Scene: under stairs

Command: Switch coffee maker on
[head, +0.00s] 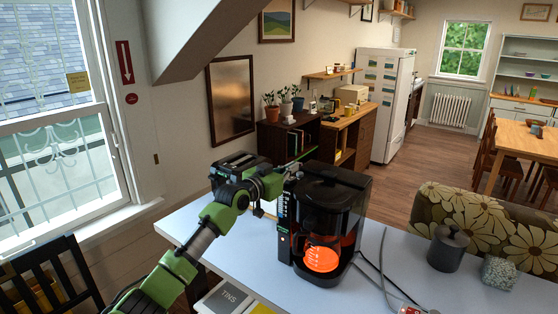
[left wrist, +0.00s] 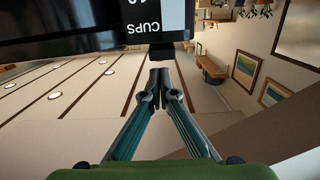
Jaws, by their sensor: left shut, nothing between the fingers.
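The black coffee maker (head: 345,190) stands upright on the pale table, with a marked strip on its narrow side and a glass carafe whose lower part looks bright orange (head: 321,259). In the left wrist view its black body and "CUPS" label (left wrist: 152,22) fill the top. My left gripper (head: 298,167) is beside the upper left part of the coffee maker, shut and empty. In the left wrist view its fingertips (left wrist: 160,78) meet close to a dark part of the machine; I cannot tell whether they touch. I cannot make out the switch clearly.
The pale table (head: 210,230) also holds a black toaster-like appliance (head: 240,163) behind my left arm, a dark lidded canister (head: 447,248) and a speckled block (head: 499,272) at right. Cables run beside the coffee maker. A dark chair (head: 50,275) stands at lower left.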

